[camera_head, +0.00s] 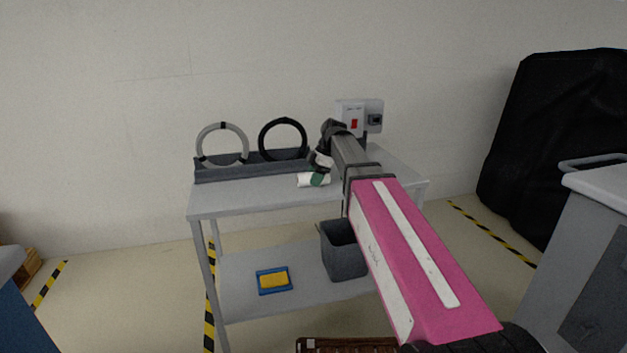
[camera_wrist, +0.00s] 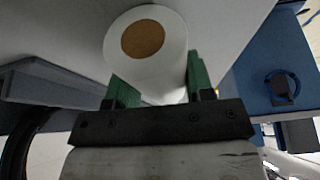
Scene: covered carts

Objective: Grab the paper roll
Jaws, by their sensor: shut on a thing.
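The paper roll (camera_wrist: 172,72) is white with a brown cardboard core. In the wrist view it sits between the two green fingers of my gripper (camera_wrist: 156,84), one on each side, with its core end facing the camera. In the head view the white roll (camera_head: 306,179) shows at the cart's top, at the end of my arm, with a green finger (camera_head: 320,180) against it. My gripper is shut on the roll. I cannot tell whether the roll touches the tabletop or is just above it.
The grey cart (camera_head: 240,199) has a rack (camera_head: 255,168) holding a grey ring (camera_head: 199,146) and a black ring (camera_head: 263,141). A switch box (camera_head: 348,115) stands behind my arm. A grey bin (camera_head: 344,262) and a blue-yellow item (camera_head: 274,280) are on the lower shelf.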

